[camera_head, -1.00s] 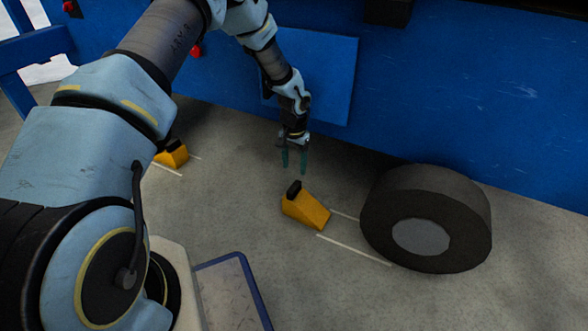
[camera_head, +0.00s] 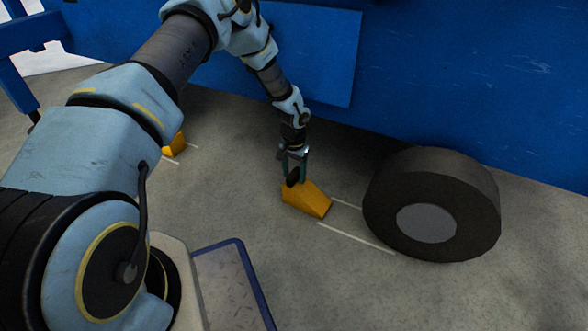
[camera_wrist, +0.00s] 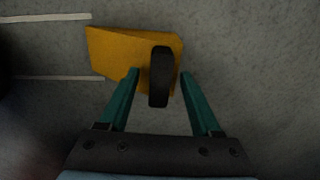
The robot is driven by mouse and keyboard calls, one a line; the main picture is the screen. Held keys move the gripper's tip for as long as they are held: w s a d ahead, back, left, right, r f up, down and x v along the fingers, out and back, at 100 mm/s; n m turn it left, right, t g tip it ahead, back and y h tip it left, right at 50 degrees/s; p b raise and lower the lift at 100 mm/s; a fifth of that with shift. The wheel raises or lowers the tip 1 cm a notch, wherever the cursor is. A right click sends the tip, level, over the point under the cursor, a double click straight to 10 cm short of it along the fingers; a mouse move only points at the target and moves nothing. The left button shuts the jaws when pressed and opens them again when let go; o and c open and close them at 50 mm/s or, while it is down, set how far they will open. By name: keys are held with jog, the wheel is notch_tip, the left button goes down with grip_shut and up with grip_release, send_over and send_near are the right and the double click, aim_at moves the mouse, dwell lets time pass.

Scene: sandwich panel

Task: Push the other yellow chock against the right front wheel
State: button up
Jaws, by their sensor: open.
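A yellow wedge chock (camera_head: 308,200) with a black handle lies on the floor left of the black wheel (camera_head: 432,205), apart from it, its low end towards the wheel. My gripper (camera_head: 296,181) points down at the chock's tall end. In the wrist view, the teal fingers of my gripper (camera_wrist: 160,74) are open on either side of the black handle (camera_wrist: 160,77), with a gap visible at each side. The chock's yellow body (camera_wrist: 115,50) shows beyond the fingers. Another yellow chock (camera_head: 173,146) is farther left, partly hidden behind my arm.
Two white floor lines (camera_head: 355,238) run between the chock and the wheel, and that floor is clear. The blue vehicle side (camera_head: 450,80) rises behind. A blue-rimmed panel (camera_head: 241,262) is at the lower middle.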

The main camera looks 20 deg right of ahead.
jog(key=shift+f, duration=0.25)
jog(key=shift+c, duration=0.2)
grip_shut()
dwell(0.3)
dwell(0.8)
